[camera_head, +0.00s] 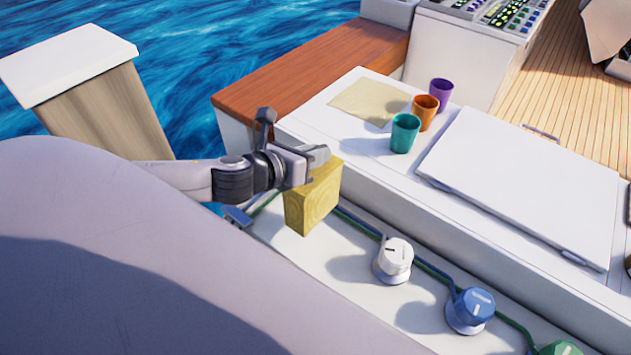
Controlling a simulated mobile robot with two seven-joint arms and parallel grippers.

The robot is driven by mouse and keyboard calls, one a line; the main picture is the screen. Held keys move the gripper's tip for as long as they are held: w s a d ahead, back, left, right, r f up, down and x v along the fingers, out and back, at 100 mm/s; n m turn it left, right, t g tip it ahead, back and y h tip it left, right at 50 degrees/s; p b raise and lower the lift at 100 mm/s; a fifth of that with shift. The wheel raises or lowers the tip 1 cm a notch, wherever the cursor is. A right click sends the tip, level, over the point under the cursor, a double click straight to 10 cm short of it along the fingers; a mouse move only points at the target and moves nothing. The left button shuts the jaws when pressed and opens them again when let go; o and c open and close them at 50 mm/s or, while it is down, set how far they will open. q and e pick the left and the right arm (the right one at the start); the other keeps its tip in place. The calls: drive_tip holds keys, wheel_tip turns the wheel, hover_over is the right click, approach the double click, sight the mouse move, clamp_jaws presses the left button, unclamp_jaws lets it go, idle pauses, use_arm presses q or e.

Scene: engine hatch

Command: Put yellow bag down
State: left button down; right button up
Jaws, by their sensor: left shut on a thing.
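The yellow bag (313,203) is a small block-like bag in the middle of the head view. My left gripper (318,160) is shut on its top edge, with the arm coming in from the left. The bag hangs over the lower white ledge, beside the raised white counter. I cannot tell whether its bottom touches the ledge. My right gripper is not in view.
A tan mat (362,102) lies on the counter, near teal (404,134), orange (424,112) and purple (441,94) cups. A white hatch lid (525,175) lies to the right. White (395,258) and blue (471,308) knobs and hoses line the lower ledge.

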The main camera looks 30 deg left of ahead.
sight(304, 206)
use_arm(q)
wheel_tip(304, 206, down, 8)
drive_tip(key=b, duration=0.1)
drive_tip(key=shift+b, duration=0.35)
drive_tip(key=c, duration=1.1)
unclamp_jaws()
drive_tip(key=shift+f, duration=0.15)
drive_tip(key=shift+o, duration=0.2)
